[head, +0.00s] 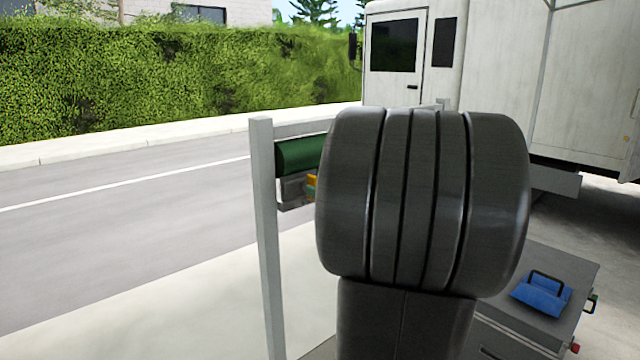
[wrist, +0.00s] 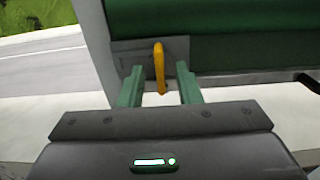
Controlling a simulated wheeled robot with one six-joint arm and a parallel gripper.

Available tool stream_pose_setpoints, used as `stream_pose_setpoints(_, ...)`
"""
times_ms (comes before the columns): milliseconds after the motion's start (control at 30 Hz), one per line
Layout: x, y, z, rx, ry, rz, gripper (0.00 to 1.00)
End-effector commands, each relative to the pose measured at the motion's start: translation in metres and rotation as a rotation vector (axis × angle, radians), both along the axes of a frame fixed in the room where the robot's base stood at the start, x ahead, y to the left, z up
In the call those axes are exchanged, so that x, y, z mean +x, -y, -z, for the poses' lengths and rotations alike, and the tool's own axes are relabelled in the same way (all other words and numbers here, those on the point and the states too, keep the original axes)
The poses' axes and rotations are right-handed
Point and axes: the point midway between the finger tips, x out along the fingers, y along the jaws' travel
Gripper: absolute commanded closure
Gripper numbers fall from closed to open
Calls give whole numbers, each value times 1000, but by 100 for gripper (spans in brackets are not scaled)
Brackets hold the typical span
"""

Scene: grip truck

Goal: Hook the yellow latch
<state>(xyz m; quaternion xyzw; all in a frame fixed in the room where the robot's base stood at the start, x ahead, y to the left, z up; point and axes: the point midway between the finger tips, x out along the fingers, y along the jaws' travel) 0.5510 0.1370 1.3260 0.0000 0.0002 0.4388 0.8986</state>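The yellow latch (wrist: 159,68) hangs upright on a grey plate (wrist: 128,57) below a green roll or bar in the wrist view. In the head view only a small yellow piece of it (head: 312,182) shows at the left edge of my arm. My gripper (wrist: 160,80) is open, with one green finger on each side of the latch and visible gaps to both. Whether the fingers reach the latch in depth is hard to tell. In the head view my gripper is hidden behind my dark arm.
The green roll (head: 300,155) is mounted beside a pale post (head: 267,235). A white truck (head: 415,60) stands behind. A grey box (head: 560,270) with a blue object (head: 541,298) on it is at the lower right. Road and hedge lie to the left.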

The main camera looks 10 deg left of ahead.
Motion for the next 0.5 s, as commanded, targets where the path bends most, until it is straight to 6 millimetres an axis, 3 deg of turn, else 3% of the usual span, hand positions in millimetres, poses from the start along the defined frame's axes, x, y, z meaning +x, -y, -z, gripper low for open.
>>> stream_pose_setpoints(200, 11, -15, 0, 1, -1, -1, 69)
stream_pose_setpoints(500, 12, -16, 0, 0, 0, 1, 69)
